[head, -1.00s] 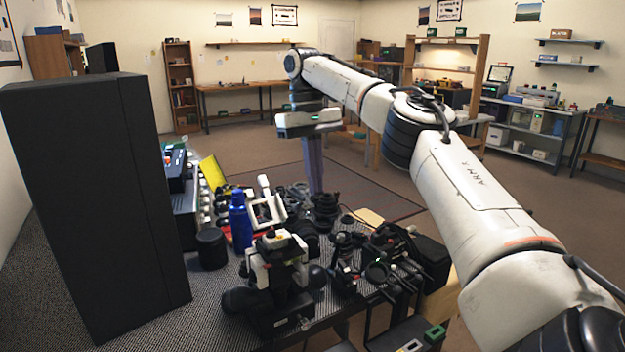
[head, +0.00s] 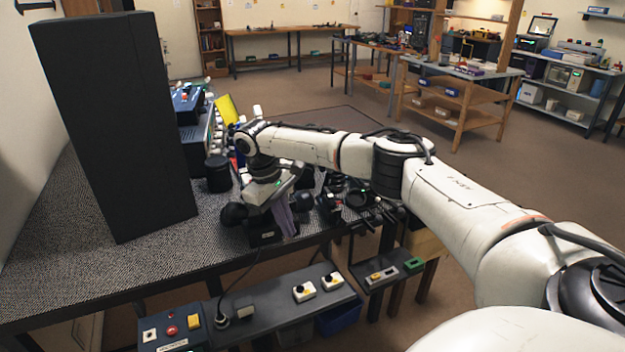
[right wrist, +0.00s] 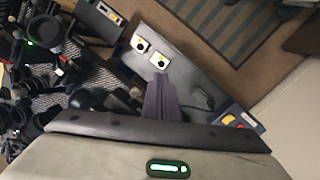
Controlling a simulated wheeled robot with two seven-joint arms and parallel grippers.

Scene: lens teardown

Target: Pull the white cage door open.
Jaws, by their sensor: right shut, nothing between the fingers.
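I cannot make out the white cage door for certain in either view now. My right arm covers the middle of the bench in the head view, where a small white upright tip (head: 257,112) shows above it. My right gripper (head: 290,222) hangs low over the near edge of the cluttered bench, beside black camera-like parts (head: 235,213). Its purple-grey fingers (right wrist: 161,88) are together in the right wrist view, with nothing between them. Whether the fingers touch anything is unclear. My left gripper is in neither view.
A tall black cabinet-like box (head: 115,125) stands on the left of the bench (head: 70,250). A black cylinder (head: 217,174) and a yellow panel (head: 227,110) are beyond the gripper. A control strip with switches (head: 270,305) runs along the front. The bench's left front is clear.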

